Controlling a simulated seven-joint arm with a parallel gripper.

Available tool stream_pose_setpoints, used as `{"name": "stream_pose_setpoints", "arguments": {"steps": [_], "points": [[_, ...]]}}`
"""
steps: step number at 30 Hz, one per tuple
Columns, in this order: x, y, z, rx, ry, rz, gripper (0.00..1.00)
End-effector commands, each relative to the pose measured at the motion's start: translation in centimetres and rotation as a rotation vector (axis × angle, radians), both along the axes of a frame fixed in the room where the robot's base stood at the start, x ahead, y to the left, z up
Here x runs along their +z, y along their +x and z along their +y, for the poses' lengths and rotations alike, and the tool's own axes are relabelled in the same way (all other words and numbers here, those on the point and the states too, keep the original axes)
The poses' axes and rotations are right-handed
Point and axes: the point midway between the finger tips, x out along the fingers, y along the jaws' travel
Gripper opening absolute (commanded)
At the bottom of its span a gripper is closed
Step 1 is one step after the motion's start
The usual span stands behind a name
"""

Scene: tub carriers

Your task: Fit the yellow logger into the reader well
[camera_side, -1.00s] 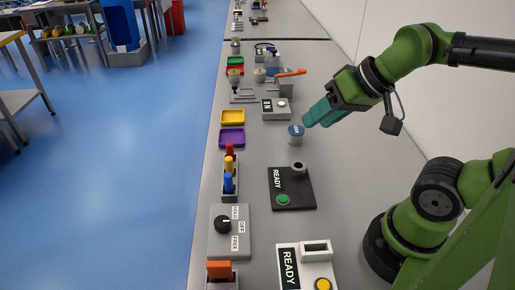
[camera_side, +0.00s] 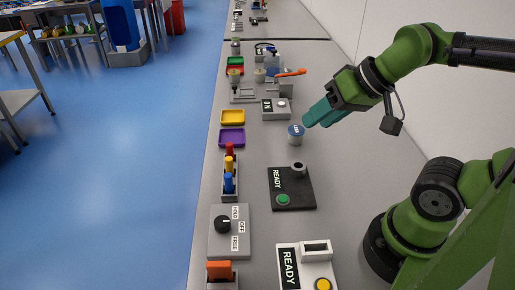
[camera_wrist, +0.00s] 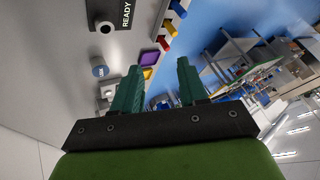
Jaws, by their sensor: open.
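The yellow logger (camera_side: 229,163) stands upright in a small grey rack (camera_side: 229,192), between a red logger (camera_side: 230,149) and a blue one (camera_side: 228,181). A black box marked READY (camera_side: 283,202) has a green button and a raised round well (camera_side: 299,166), which looks empty. The well also shows at the upper left of the wrist view (camera_wrist: 106,27). My gripper (camera_side: 308,121) is open and empty, up and to the right of the rack in the side view. Its two teal fingers stand apart in the wrist view (camera_wrist: 158,67).
A blue-topped grey tub (camera_side: 296,135) stands near my fingertips. Purple (camera_side: 232,137) and yellow (camera_side: 233,117) trays lie beyond the rack. A grey dial box (camera_side: 230,238) and a white READY box (camera_side: 307,267) are at the near end. Bench between rack and black box is clear.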

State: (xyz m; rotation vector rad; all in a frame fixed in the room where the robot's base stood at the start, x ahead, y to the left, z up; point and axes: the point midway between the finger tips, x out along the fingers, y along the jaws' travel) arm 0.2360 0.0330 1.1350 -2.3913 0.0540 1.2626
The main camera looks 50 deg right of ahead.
Motion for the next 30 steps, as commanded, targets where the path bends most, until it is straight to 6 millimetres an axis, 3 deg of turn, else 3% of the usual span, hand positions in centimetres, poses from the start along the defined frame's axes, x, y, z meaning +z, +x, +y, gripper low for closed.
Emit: {"name": "stream_pose_setpoints", "arguments": {"steps": [3, 6, 14, 17, 23, 30], "points": [[0.0, 0.0, 0.0, 0.0, 0.0, 0.0, 0.43], [0.0, 0.0, 0.0, 0.0, 0.0, 0.0, 0.52], [-0.1, 0.0, 0.1, 0.005, 0.0, 0.005, 0.52], [-1.1, 0.3, 0.4, 0.018, 0.0, 0.049, 0.52], [-1.5, 4.7, 1.6, 0.083, -0.034, 0.18, 0.52], [-2.5, 12.4, 3.6, 0.203, -0.127, 0.369, 0.52]]}}
